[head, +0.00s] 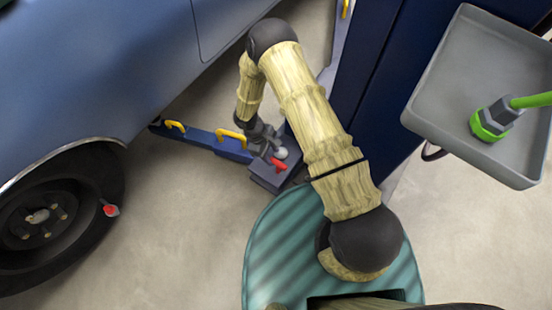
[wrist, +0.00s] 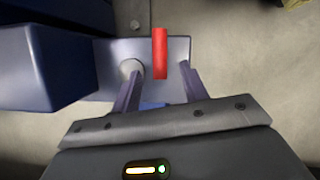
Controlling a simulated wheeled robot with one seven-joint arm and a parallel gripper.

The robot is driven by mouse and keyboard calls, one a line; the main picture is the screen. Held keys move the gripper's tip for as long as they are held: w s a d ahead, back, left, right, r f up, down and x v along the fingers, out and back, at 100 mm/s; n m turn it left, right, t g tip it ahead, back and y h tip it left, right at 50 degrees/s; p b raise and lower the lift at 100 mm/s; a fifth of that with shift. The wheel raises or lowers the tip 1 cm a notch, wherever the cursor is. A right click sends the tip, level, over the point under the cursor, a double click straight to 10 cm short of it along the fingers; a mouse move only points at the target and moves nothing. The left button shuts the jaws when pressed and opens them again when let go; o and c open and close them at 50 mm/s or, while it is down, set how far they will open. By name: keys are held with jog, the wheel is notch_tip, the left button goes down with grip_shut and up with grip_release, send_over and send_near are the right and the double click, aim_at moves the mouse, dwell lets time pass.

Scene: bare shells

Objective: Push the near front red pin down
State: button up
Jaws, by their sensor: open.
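The red pin (head: 279,164) stands out from the grey-blue block (head: 267,181) at the near end of the blue lift arm (head: 234,153). In the wrist view the red pin (wrist: 160,50) is upright in the picture over the block's pale face (wrist: 178,86). My gripper (head: 266,143) is right beside the pin, at the block. In the wrist view my gripper (wrist: 160,72) is open, with one finger on each side of the pin's lower end. Nothing is held. I cannot tell whether a finger touches the pin.
A round grey knob (wrist: 132,69) sits left of the pin. Yellow handles (head: 231,137) stand on the lift arm. A blue post (head: 365,80) and grey tray (head: 470,60) are at right.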

jog(key=p+v, duration=0.1)
jog(key=v, duration=0.6)
jog(key=shift+r+p, duration=0.2)
jog(key=shift+p, duration=0.2)
